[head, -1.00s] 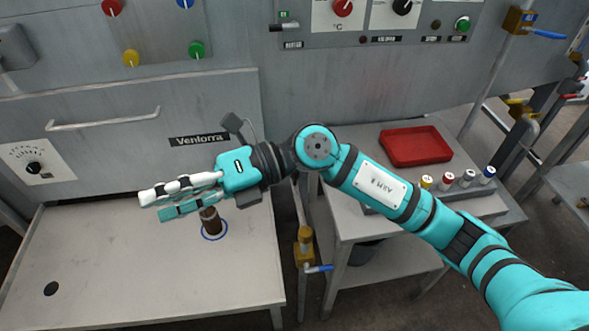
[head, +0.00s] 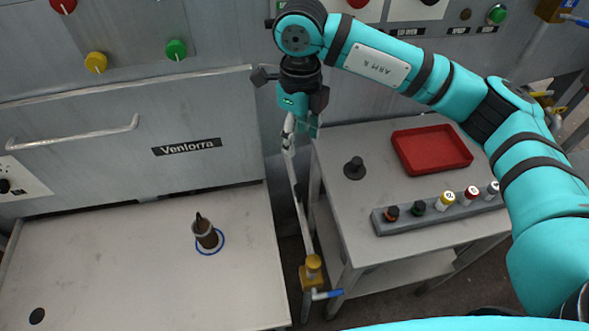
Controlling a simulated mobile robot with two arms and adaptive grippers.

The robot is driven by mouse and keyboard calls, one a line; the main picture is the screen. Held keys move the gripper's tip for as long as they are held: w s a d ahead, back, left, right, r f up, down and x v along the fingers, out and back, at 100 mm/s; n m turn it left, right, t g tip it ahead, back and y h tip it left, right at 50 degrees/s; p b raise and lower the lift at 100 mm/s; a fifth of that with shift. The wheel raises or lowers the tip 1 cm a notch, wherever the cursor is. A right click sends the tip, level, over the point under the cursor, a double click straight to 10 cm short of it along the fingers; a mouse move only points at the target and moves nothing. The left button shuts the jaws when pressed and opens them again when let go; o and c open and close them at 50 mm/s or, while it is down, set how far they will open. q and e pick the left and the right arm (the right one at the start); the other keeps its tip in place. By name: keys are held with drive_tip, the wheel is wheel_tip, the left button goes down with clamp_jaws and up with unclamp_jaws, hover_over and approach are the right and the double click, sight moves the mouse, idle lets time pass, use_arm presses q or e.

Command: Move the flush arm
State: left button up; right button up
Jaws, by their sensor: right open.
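My right gripper (head: 299,135) points down above the gap between the left bench and the side table. It is open, and its fingers are close to the upper end of a thin grey bar (head: 301,208). I cannot tell whether they touch it. The bar runs down to a yellow valve fitting (head: 313,265) with a blue lever (head: 328,295). It may be the flush arm, but no label shows this. My left gripper is not in view.
The side table (head: 345,210) holds a red tray (head: 430,133), a black knobbed piece (head: 354,168) and a grey rack (head: 385,226) with several capped vials. The panel wall stands behind.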

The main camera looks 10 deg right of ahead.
drive_tip(key=p, duration=0.1)
hover_over(299, 187)
wheel_tip(299, 187, down, 7)
drive_tip(key=shift+s+r, duration=0.1)
wheel_tip(299, 187, down, 9)
drive_tip(key=shift+f+p, duration=0.1)
drive_tip(key=shift+p, duration=0.8)
drive_tip(key=shift+f, duration=0.4)
drive_tip(key=c, duration=0.9)
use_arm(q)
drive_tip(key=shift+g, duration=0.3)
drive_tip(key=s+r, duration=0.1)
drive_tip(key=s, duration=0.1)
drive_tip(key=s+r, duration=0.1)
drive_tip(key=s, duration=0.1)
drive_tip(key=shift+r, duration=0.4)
use_arm(e)
clamp_jaws()
